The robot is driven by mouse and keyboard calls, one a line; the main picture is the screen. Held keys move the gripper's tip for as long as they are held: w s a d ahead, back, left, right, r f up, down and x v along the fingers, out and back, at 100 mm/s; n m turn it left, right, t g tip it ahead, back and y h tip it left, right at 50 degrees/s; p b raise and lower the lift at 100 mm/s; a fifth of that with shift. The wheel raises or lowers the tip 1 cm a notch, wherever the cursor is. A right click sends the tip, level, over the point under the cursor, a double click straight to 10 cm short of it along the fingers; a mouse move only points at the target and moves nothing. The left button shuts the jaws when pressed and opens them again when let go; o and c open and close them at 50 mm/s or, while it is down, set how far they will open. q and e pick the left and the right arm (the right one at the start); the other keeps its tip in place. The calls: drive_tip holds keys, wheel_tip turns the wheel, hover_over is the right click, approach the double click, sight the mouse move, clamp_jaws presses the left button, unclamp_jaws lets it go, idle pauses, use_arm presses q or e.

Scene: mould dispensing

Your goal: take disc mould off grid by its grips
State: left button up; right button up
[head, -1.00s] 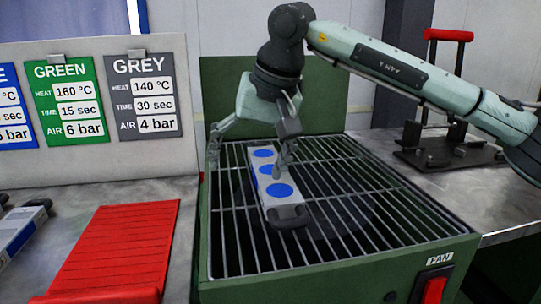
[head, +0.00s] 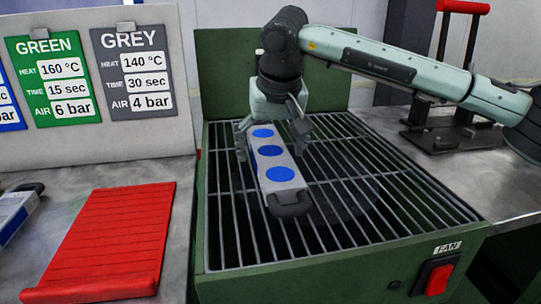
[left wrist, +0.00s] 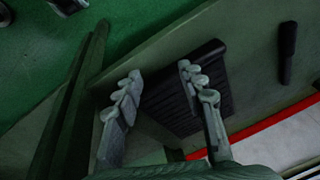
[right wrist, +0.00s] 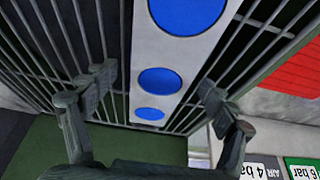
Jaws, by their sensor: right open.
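The disc mould (head: 284,188) is a long pale-grey bar with three blue discs on top. It lies lengthwise on the metal grid (head: 380,205) of the green fan box. Its near black grip (head: 290,203) shows; its far grip is hidden beneath my right gripper. My right gripper (head: 272,138) is open over the mould's far end, one finger on each side. In the right wrist view the mould (right wrist: 170,55) runs between the open fingers (right wrist: 157,95), with gaps on both sides. My left gripper (left wrist: 158,92) is open and empty, away from the mould.
A red ribbed tray (head: 115,240) lies on the bench left of the grid. Another mould (head: 15,212) shows at the left edge. A red fan switch (head: 438,278) is on the box front. A black press with a red handle (head: 463,7) stands at right. Grey card (head: 133,75) behind.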

drive_tip(key=c, duration=1.8)
drive_tip(key=shift+r, duration=0.2)
clamp_jaws()
drive_tip(key=shift+r, duration=0.15)
